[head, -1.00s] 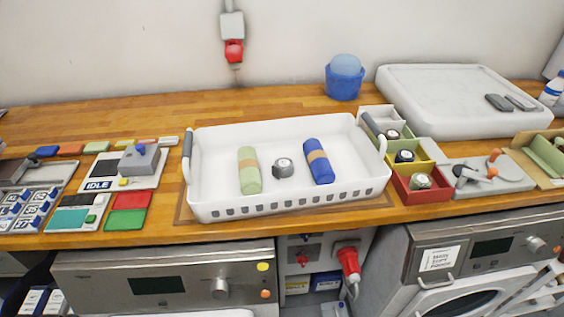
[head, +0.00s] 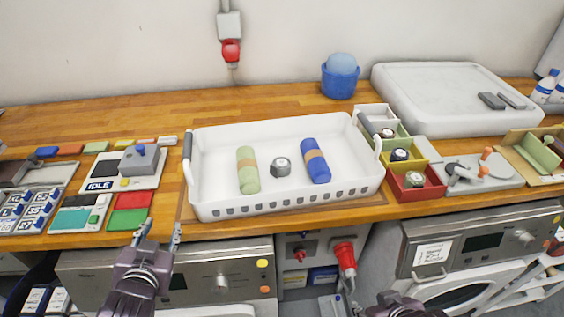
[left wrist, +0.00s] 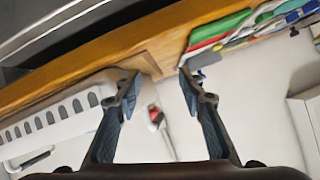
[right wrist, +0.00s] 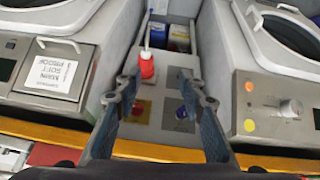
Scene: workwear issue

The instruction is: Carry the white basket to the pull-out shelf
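The white basket (head: 290,203) stands on the wooden counter in the head view, with a grey-gripped handle at each short end. In it lie a green roll (head: 248,170), a blue roll (head: 316,161) and a dark round-faced item (head: 281,167) between them. My left gripper (head: 158,234) is open and empty, in front of the counter edge, left of the basket's near corner. The left wrist view shows its fingers apart (left wrist: 158,82) near the basket's slotted side (left wrist: 60,115). My right gripper is open and empty in the right wrist view (right wrist: 160,95). I cannot make out the pull-out shelf.
Left of the basket are a keypad, an IDLE panel (head: 120,170) and coloured tiles. Right of it stand small coloured bins (head: 416,189), close to its handle. A blue bucket (head: 340,84) and white tray (head: 440,125) stand behind. Machines (head: 200,285) are below the counter.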

